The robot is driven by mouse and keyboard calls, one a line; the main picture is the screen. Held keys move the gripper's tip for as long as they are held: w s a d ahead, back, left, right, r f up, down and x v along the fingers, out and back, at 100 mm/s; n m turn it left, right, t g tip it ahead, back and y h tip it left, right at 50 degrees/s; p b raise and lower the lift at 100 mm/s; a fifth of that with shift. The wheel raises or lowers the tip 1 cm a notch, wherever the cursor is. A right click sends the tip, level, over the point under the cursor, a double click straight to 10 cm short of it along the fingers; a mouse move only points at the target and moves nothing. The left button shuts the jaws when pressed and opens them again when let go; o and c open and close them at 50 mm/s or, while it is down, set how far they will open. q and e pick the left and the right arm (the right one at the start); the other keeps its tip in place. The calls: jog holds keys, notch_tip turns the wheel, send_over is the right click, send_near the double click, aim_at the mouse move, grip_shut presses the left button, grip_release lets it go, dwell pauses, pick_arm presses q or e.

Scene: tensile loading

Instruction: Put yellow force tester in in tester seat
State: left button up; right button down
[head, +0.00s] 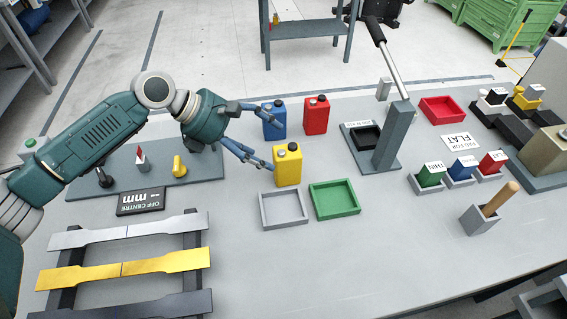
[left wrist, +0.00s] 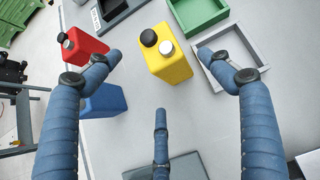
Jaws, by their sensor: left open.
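The yellow force tester (head: 288,168), a can-shaped block with a dark knob and a pale knob on top, stands upright on the table. In the left wrist view the yellow tester (left wrist: 167,58) lies ahead, between the spread fingers. My left gripper (head: 264,141) is open and empty beside it; I cannot tell whether a finger touches it. A black square recess with a label (head: 365,137) by the grey post looks like a seat, but I cannot tell whether it is the tester seat. My right gripper is not in view.
A blue can (head: 274,122) and a red can (head: 316,116) stand behind the yellow one. A grey tray (head: 283,222) and a green tray (head: 334,212) lie in front. A grey post (head: 394,140) with a lever rises to the right. The front middle table is clear.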

aim_at(273, 150)
pick_arm(q)
jog(key=shift+x, duration=1.15)
jog(key=shift+d+f+p, duration=0.35)
jog(key=shift+d+p, duration=0.05)
jog(key=shift+d, duration=0.15)
jog(key=p+x, duration=0.1)
jog(key=x, duration=0.2)
jog(key=shift+d+f, duration=0.15)
jog(key=shift+d, duration=0.1)
jog(key=shift+w+d+f, duration=0.15)
jog(key=shift+d+f, duration=0.1)
jog(key=shift+f, duration=0.1)
jog(key=c, duration=1.3)
jog(key=shift+r, duration=0.1)
jog(key=c, duration=0.3)
jog(key=shift+c, duration=0.3)
jog(key=shift+r, duration=0.1)
